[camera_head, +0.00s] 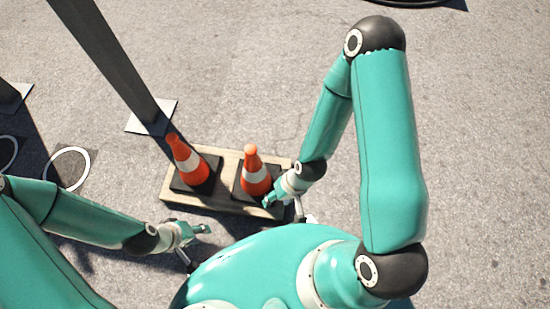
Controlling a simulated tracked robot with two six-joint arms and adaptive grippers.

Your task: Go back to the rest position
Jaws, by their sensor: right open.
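My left gripper (199,247) is at the lower left of the head view, beside my green body. Its fingers look spread apart, with nothing seen between them. My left arm reaches in low from the left edge. My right gripper (284,210) is near the centre, open, with nothing seen between its fingers. It overlaps the right front corner of a wooden platform (205,203) in the picture. I cannot tell whether it touches the platform. My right arm is bent, with its elbow high at the upper right.
Two orange-and-white cones, a left one (187,160) and a right one (255,174), stand on the platform. The right cone is close to my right gripper. A dark post (112,62) on a pale base plate (152,117) rises behind. White rings lie at left. Pavement at far right is clear.

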